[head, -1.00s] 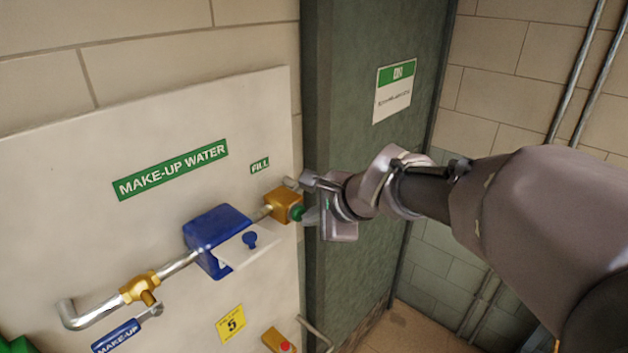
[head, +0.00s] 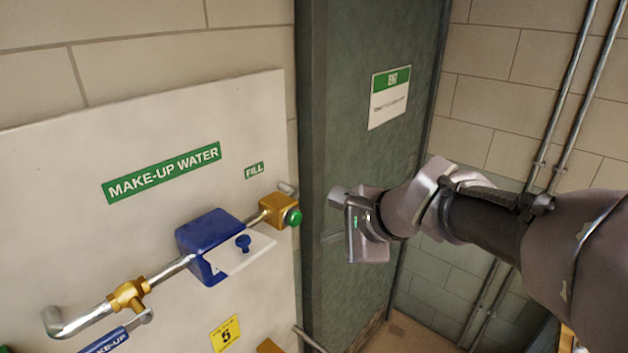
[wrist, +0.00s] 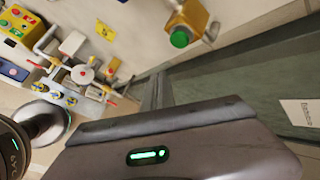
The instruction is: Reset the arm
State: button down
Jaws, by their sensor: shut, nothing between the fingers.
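My gripper (head: 338,198) is at the right of the make-up water panel in the head view, in front of the dark green door, apart from the pipework. It is shut and holds nothing. The brass fitting (head: 277,210) with a green round end (head: 293,217) is left of my gripper, with clear space between. In the wrist view the brass fitting (wrist: 188,18) and its green end (wrist: 180,38) show at the top.
The white panel (head: 60,220) carries a blue box (head: 205,240), a brass valve (head: 128,294) and a blue MAKE-UP handle (head: 108,342). The green door (head: 345,90) stands behind my gripper. Vertical pipes (head: 568,90) run up the right wall. The wrist view shows more valves and a yellow box (wrist: 18,25).

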jog(key=shift+s+d, duration=0.2)
jog(key=shift+d, duration=0.05)
jog(key=s+d+f+n+h+b, duration=0.1)
jog(key=s+d+f+n+b, duration=0.2)
jog(key=s+f+b, duration=0.4)
jog(key=s+d+f+n+h+b, duration=0.1)
jog(key=s+d+f+n+b, duration=0.1)
jog(key=s+f+n+b, duration=0.2)
jog(key=s+d+f+n+g+h+b, duration=0.1)
jog(key=s+d+f+n+b, duration=0.2)
jog(key=s+f+b, duration=0.7)
notch_tip(320, 180, down, 11)
jog(key=n+b, duration=0.1)
jog(key=b, duration=0.5)
jog(key=shift+s+d+h, duration=0.3)
jog(key=shift+s+h, duration=0.05)
jog(key=shift+h, duration=0.05)
